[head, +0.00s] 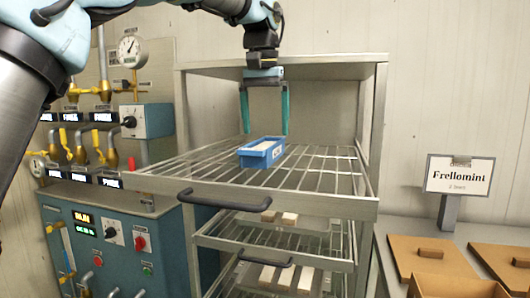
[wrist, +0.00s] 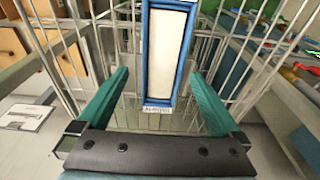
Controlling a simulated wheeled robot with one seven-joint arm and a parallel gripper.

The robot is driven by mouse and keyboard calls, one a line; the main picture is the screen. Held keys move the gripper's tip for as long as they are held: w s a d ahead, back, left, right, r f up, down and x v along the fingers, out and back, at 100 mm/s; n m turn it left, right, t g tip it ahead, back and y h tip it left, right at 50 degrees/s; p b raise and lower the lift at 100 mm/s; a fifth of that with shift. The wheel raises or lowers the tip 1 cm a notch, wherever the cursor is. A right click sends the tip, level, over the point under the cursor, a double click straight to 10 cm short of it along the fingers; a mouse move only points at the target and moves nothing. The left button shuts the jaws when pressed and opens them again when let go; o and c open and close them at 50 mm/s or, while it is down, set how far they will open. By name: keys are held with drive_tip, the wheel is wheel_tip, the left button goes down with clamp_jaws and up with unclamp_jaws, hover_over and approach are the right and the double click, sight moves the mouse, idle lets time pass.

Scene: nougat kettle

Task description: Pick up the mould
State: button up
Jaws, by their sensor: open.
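The mould is a small blue rectangular tray (head: 262,152) with a pale filling and a white label on its end. It sits on the top wire shelf (head: 322,184) of a metal rack. In the wrist view the mould (wrist: 167,52) lies lengthwise, its labelled end towards my gripper. My gripper (head: 265,130) is open above the shelf, its two teal fingers spread wide. In the head view the fingers stand around or just behind the mould. In the wrist view the fingers (wrist: 162,98) lie either side of its near end, with clear gaps and no contact visible.
Lower pulled-out shelves (head: 278,232) hold several pale bars. Black handles (head: 210,194) stick out in front. A teal control panel (head: 105,235) with gauges and valves stands left. At right, a counter holds wooden boxes (head: 455,288) and a "Frellomint" sign (head: 459,175). The top shelf is otherwise empty.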

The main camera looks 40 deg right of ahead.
sight(265, 146)
drive_tip(key=shift+w+d+f+p, duration=0.1)
drive_tip(key=shift+f+p, duration=0.1)
drive_tip(key=shift+f, duration=0.65)
drive_tip(key=shift+w+d+f+p, duration=0.1)
drive_tip(key=shift+w+f+p, duration=0.1)
drive_tip(key=shift+f, duration=0.6)
drive_tip(key=shift+w+f+p, duration=0.1)
drive_tip(key=shift+f+p, duration=0.1)
drive_tip(key=shift+f, duration=0.65)
drive_tip(key=shift+f, duration=0.25)
clamp_jaws()
